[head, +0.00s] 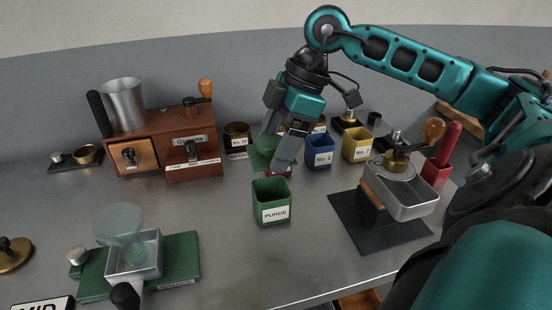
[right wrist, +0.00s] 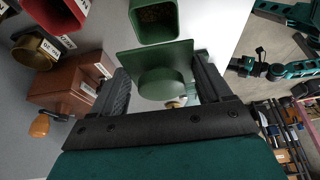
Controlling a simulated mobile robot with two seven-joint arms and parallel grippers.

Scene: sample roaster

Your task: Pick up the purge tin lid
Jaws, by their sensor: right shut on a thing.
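The green purge tin lid (head: 262,158) is held by my right gripper (head: 276,152) just above and behind the purge tin in the head view. In the right wrist view the lid (right wrist: 155,68) shows as a square green plate with a round knob between the two fingers of the right gripper (right wrist: 165,90). The fingers are shut on it. The green purge tin (head: 271,202) stands upright and open on the grey table, labelled PURGE. It also shows in the right wrist view (right wrist: 156,22), with brown contents inside. My left gripper is not in view.
Blue (head: 318,152) and yellow (head: 357,144) tins stand behind, with a red tin partly hidden by the right gripper. A metal tray on a dark stand (head: 402,205) is at right.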

